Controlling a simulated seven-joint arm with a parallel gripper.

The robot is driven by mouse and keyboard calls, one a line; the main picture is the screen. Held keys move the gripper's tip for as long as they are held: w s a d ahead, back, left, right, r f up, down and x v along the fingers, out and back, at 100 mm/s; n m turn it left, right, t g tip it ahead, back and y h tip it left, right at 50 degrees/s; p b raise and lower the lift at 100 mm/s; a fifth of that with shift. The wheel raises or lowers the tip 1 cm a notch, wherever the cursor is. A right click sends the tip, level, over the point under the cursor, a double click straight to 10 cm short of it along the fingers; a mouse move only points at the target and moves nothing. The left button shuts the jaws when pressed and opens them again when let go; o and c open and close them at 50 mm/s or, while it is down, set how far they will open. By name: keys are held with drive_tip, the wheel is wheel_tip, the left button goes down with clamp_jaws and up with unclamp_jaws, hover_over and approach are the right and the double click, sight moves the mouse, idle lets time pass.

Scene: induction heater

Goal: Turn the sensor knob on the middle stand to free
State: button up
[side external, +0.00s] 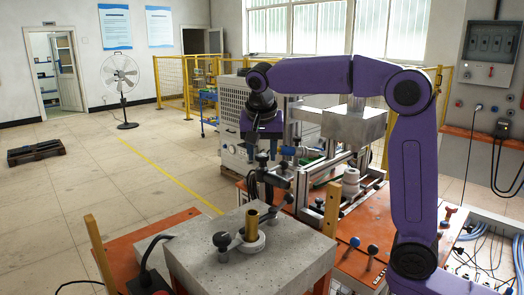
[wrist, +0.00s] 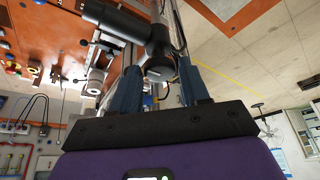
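My gripper (side external: 262,158) points down in front of the metal stand (side external: 292,110) in the middle of the side external view. In the wrist view my gripper (wrist: 160,70) has its two dark blue fingers apart, with nothing clasped between them. A dark cylindrical part (wrist: 157,45) with a pale round end lies beyond the fingertips, partly hidden by them. I cannot tell whether the fingers touch it. Dark round knobs (side external: 262,159) show close below my gripper in the side external view. Which is the sensor knob, and its setting, I cannot tell.
A grey speckled block (side external: 250,262) carries a brass cylinder (side external: 252,222) and a black ball knob (side external: 222,240) in front. White round pieces (side external: 350,182) stand on the rails at right. Orange surfaces (side external: 335,240) lie around. Open floor (side external: 95,185) is at left.

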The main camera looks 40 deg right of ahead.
drive_tip(key=c, duration=0.6)
drive_tip(key=shift+o, duration=0.2)
drive_tip(key=shift+n, duration=0.3)
drive_tip(key=n+y, duration=0.1)
drive_tip(key=n, duration=0.1)
drive_tip(key=shift+s+d+n+t, duration=0.1)
drive_tip(key=shift+d+n+t, duration=0.05)
drive_tip(key=shift+n+t, duration=0.25)
drive_tip(key=n+y, duration=0.1)
drive_tip(key=n, duration=0.2)
drive_tip(key=shift+d+n+t, duration=0.1)
drive_tip(key=shift+n+t, duration=0.2)
drive_tip(key=n+y, duration=0.1)
drive_tip(key=n, duration=0.1)
drive_tip(key=n+y, duration=0.1)
drive_tip(key=n, duration=0.2)
drive_tip(key=shift+d+y, duration=0.2)
drive_tip(key=shift+y, duration=0.1)
drive_tip(key=n+y, duration=0.1)
drive_tip(key=n, duration=0.2)
drive_tip(key=n+g, duration=0.1)
drive_tip(key=n, duration=0.1)
drive_tip(key=shift+d+n+y, duration=0.2)
drive_tip(key=shift+n+y, duration=0.2)
